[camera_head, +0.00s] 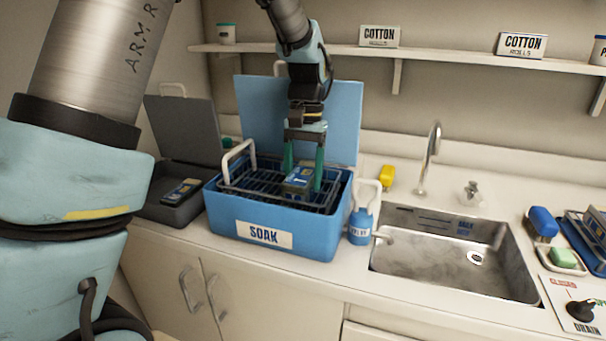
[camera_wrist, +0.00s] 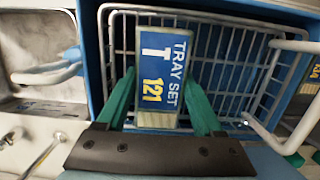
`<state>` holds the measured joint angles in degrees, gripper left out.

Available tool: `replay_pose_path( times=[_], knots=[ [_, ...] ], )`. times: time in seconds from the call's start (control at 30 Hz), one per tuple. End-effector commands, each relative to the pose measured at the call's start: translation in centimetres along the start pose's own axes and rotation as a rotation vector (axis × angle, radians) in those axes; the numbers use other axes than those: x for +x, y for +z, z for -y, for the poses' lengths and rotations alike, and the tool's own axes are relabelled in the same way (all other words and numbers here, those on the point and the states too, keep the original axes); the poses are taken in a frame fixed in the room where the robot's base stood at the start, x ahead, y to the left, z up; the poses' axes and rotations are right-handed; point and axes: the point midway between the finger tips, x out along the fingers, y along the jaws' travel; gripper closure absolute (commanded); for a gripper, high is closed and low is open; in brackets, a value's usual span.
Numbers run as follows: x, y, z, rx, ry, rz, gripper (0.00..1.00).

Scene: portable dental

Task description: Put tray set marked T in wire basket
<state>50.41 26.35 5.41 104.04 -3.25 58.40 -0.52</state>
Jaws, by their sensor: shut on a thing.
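The tray set marked T (camera_wrist: 160,70) is a blue and white block labelled "TRAY SET T 121". It also shows in the head view (camera_head: 298,180). My gripper (camera_head: 303,178) has its green fingers shut on the tray set, one on each side. The wire basket (camera_wrist: 228,68) has white wire handles and sits inside the blue SOAK tub; its grid also shows in the head view (camera_head: 250,176). The tray set is over the right part of the basket in the head view. I cannot tell whether it touches the basket floor.
The blue SOAK tub (camera_head: 225,214) has its lid (camera_head: 345,110) standing open behind. A grey box (camera_head: 150,212) holding another tray set (camera_head: 181,190) is at left. A blue bottle (camera_head: 360,226) and a sink (camera_head: 430,262) are at right. A shelf (camera_head: 450,55) runs above.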

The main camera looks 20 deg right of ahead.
Motion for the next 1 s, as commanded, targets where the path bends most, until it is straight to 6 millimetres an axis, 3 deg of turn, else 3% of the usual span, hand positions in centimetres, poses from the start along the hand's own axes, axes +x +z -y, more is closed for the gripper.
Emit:
replay_pose_path(
  times=[0.43,0.47,0.7,1.0],
  knots=[
    [0.85,-0.16,0.02,0.000,0.000,-0.001,1.00],
    [0.79,-0.15,0.02,0.000,0.000,-0.001,0.28],
    [0.76,-0.14,0.02,0.000,0.000,-0.001,0.02],
    [0.41,-0.09,0.01,0.001,0.000,-0.002,0.02]
  ],
)
